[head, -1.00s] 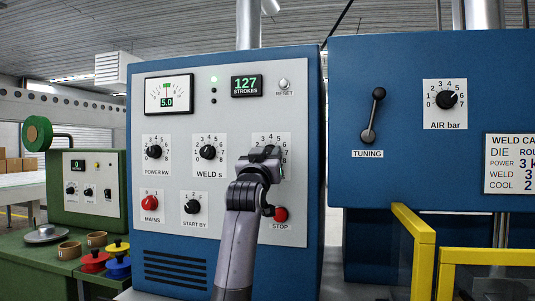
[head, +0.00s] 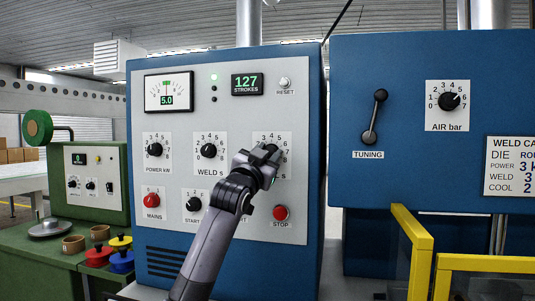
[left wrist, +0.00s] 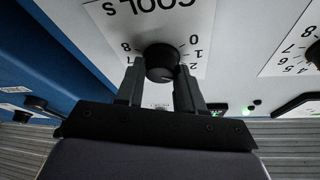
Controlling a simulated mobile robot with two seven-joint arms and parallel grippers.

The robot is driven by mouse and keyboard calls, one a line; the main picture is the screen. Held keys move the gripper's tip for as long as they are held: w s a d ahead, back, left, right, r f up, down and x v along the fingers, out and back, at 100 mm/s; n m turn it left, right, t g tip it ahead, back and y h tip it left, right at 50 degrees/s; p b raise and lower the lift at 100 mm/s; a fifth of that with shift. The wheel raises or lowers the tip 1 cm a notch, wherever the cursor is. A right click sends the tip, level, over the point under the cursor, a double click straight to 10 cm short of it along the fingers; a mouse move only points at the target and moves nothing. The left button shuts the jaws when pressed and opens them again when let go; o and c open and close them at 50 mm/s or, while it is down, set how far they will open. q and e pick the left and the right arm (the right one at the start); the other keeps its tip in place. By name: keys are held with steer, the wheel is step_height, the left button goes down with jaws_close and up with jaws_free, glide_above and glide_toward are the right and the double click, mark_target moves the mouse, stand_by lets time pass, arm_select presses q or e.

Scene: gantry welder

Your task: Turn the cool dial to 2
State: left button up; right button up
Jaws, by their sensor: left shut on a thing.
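The cool dial is a round black knob (left wrist: 161,62) on a white scale plate marked COOL s, which appears upside down in the left wrist view. In the head view its scale plate (head: 285,139) is partly covered by my left gripper (head: 262,158). My left gripper's two fingers (left wrist: 160,88) are on either side of the knob and shut on it. Where the knob's pointer stands is unclear. The right gripper is not in view.
The weld dial (head: 208,151) is just left of my gripper, with the power dial (head: 155,150) beyond it. The red stop button (head: 281,212) is below. A yellow rail (head: 420,250) stands at the right. A card (head: 510,165) reads COOL 2.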

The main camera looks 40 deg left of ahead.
arm_select(q)
steer(key=o, duration=1)
steer(key=shift+o, duration=0.2)
steer(key=shift+s, duration=0.15)
steer(key=b+v, duration=0.2)
steer(key=v, duration=0.5)
steer(key=shift+b, duration=0.3)
steer(key=shift+d, duration=0.1)
